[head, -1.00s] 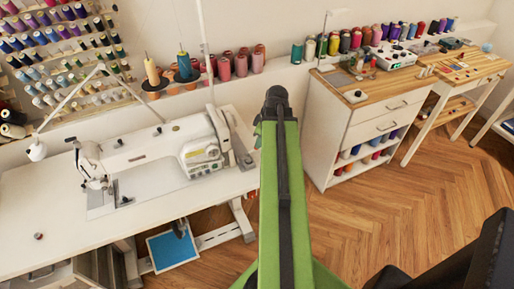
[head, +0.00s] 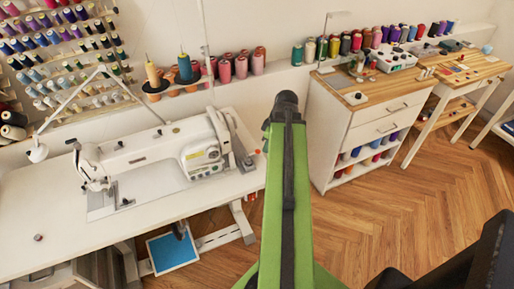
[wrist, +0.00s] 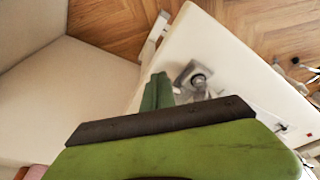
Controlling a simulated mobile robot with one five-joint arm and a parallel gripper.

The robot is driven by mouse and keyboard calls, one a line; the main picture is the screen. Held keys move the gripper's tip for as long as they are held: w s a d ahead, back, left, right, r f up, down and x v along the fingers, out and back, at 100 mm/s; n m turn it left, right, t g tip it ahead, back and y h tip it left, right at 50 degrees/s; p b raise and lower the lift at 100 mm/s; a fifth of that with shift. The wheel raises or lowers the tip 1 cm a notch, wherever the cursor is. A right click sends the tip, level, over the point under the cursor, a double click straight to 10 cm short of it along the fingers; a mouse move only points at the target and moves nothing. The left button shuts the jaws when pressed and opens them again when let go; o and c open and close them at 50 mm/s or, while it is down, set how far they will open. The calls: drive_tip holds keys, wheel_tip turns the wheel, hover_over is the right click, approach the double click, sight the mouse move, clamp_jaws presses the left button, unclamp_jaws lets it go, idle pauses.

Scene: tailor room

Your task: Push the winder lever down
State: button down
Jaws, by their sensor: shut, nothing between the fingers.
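The bobbin winder (head: 243,154) stands on the white table at the right end of the sewing machine (head: 150,150). In the wrist view the winder (wrist: 197,80) shows as a grey plate with a round metal part on it; its lever is too small to make out clearly. My gripper (wrist: 158,80) shows in the wrist view as green fingers, shut and empty. In that picture its tips lie just left of the winder; I cannot tell whether they touch it. In the head view my arm hides the gripper.
The white sewing table (head: 45,215) carries the machine, with a thread stand beside it. Thread spools line the ledge and the wall rack (head: 60,60) behind. A white drawer cabinet (head: 365,125) stands to the right. The wooden floor (head: 400,220) in front of it is clear.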

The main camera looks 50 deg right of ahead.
drive_tip(key=p+v, duration=1.5)
drive_tip(key=v, duration=0.2)
drive_tip(key=shift+p, duration=0.4)
drive_tip(key=shift+a, duration=0.1)
drive_tip(key=shift+s+f, duration=0.1)
